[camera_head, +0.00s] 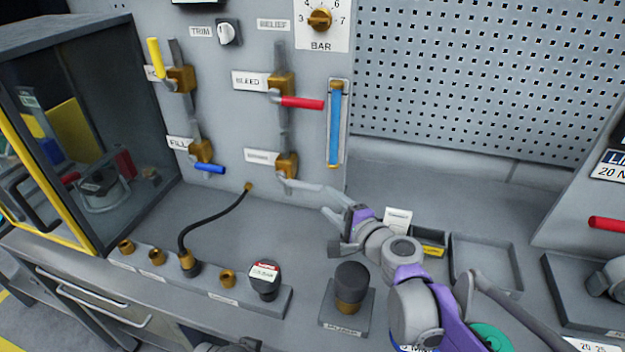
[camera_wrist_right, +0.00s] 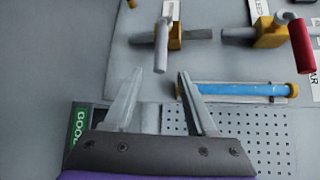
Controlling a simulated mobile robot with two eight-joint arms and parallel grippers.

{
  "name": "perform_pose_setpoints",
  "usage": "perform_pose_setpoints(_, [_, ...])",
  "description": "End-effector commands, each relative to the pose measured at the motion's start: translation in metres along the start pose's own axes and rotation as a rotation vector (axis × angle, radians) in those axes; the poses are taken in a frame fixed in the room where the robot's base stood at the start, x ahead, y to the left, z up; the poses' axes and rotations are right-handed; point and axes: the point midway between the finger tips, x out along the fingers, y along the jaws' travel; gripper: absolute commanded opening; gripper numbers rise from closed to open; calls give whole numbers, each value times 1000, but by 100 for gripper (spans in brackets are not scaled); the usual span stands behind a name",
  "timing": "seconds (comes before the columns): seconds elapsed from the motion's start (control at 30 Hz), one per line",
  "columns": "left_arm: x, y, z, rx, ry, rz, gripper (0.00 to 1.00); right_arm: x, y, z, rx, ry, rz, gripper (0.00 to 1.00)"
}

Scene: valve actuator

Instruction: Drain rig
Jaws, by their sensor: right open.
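The rig panel (camera_head: 225,125) carries several lever valves. The lowest right one has a brass body (camera_head: 287,166) and a grey lever (camera_head: 298,184) pointing right; its label is too blurred to read. My right gripper (camera_head: 326,200) is open and empty just right of that lever's end. In the right wrist view the lever (camera_wrist_right: 161,55) points into the gap between the fingertips (camera_wrist_right: 160,78), with no clear contact. The sight tube (camera_head: 334,125) looks blue along nearly its whole length; it also shows in the wrist view (camera_wrist_right: 235,90). My left gripper is not seen.
The BLEED valve's red lever (camera_head: 302,103) points right, above. The FILL valve's blue lever (camera_head: 210,168) is at left, and a yellow lever (camera_head: 155,58) stands up. A black hose (camera_head: 205,220) runs from the panel to a bench fitting. A capped post (camera_head: 350,285) stands below my right arm.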

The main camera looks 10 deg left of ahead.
Motion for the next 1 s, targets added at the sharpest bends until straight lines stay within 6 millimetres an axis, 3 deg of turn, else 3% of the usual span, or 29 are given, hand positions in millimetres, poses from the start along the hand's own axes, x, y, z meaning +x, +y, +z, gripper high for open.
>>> perform_pose_setpoints(0.3, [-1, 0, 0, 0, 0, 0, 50, 59, 0, 1, -2, -2, 1, 57])
perform_pose_setpoints(0.5, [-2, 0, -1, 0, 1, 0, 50, 88, 0, 1, -1, -1, 0, 57])
perform_pose_setpoints(0.93, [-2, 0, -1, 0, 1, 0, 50, 100, 0, 0, -1, 0, 0, 57])
perform_pose_setpoints(1.0, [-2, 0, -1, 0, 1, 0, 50, 99, 0, 0, -1, 0, 0, 48])
